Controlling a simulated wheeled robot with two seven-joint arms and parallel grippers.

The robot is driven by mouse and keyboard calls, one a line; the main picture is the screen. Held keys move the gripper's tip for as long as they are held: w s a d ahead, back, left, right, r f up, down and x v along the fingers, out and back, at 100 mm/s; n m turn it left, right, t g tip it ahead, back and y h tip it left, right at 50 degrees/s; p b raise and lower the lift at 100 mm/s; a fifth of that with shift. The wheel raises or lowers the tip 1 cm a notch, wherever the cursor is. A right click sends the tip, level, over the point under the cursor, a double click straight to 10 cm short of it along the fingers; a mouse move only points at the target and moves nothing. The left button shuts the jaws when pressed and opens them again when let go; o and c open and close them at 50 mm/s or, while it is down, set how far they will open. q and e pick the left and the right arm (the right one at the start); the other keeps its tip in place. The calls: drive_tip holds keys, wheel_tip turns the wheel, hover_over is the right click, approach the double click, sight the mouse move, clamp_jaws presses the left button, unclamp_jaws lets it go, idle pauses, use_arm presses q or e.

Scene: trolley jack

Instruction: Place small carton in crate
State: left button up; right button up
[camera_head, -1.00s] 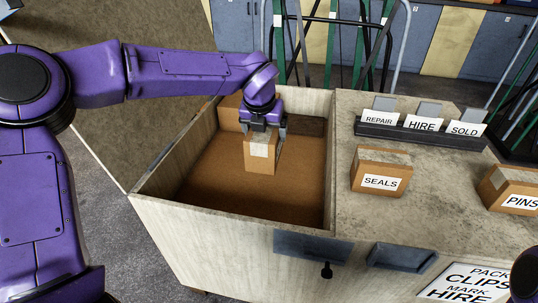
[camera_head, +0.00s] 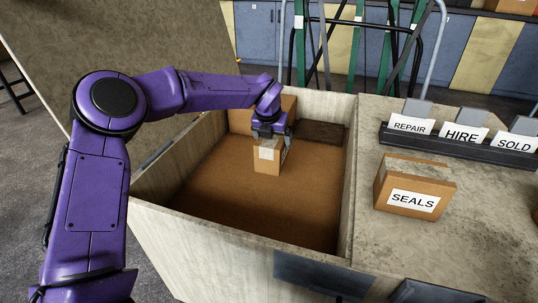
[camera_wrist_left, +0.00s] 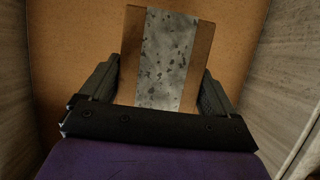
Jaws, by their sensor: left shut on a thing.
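The small carton (camera_head: 267,160) is a brown box with a pale strip of tape. It is upright inside the open pale-walled crate (camera_head: 215,250), over the brown crate floor. My left gripper (camera_head: 272,142) reaches down from above and is shut on the carton, one finger on each side. In the left wrist view the carton (camera_wrist_left: 168,60) shows its grey-speckled tape between the two fingers (camera_wrist_left: 160,92). I cannot tell whether its bottom touches the crate floor. My right gripper is not in view.
A larger brown box (camera_head: 240,121) and a dark brown flat block (camera_head: 320,131) are at the crate's back. Right of the crate, a worktop (camera_head: 385,245) bears the SEALS box (camera_head: 415,190) and a sign rack (camera_head: 455,146). The crate floor in front of the carton is clear.

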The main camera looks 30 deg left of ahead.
use_arm(q)
drive_tip(key=a+f, duration=0.1)
drive_tip(key=w+a+f, duration=0.1)
drive_tip(key=f, duration=0.1)
drive_tip(key=w+f, duration=0.1)
drive_tip(key=shift+a+f, duration=0.2)
drive_tip(key=shift+a, duration=0.2)
drive_tip(key=shift+w+f+b, duration=0.15)
drive_tip(key=shift+f+b, duration=0.4)
drive_tip(key=shift+f, duration=1.1)
drive_tip(key=shift+f, duration=0.1)
drive_tip(key=o, duration=1.1)
drive_tip(key=shift+r, duration=0.2)
drive_tip(key=p+v, duration=0.2)
drive_tip(key=v, duration=1)
drive_tip(key=shift+f, duration=0.1)
